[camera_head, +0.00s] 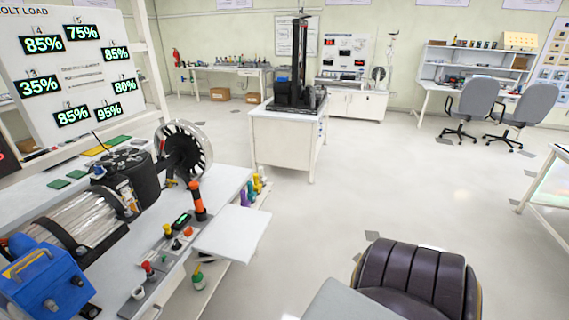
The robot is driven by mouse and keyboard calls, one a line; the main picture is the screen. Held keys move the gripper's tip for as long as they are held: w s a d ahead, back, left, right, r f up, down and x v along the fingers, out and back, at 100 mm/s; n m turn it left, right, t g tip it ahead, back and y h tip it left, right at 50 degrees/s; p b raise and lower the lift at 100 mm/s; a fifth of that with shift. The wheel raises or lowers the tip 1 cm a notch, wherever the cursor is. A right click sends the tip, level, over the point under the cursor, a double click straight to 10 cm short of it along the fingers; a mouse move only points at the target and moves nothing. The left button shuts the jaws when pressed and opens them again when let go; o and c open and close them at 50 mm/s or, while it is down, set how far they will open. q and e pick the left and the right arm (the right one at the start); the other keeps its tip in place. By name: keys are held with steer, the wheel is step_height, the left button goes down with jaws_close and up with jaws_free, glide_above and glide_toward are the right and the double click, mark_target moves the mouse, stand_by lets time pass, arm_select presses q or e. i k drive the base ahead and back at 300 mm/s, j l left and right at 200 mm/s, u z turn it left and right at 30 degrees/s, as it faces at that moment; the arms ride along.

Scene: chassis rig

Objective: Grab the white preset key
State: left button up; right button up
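Several small coloured knobs stand on the grey strip (158,262) along the front edge of the left workbench. A small whitish piece (138,293) sits at the near end of this strip; it may be the white preset key, but it is too small to tell. Next to it are a red-topped piece (148,268) and, farther along, a yellow-topped one (168,230). An upright orange and dark tool (197,200) stands near a small green display (182,218). Neither of my grippers shows in the head view.
The bench holds a blue machine (48,280), a black motor unit (128,175) and a spoked wheel (185,152). A white plate (232,234) juts out at its right. A dark ribbed padded object (418,277) fills the bottom right. Open floor lies beyond.

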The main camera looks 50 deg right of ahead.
mark_target(262, 180)
steer(key=z, duration=1.55)
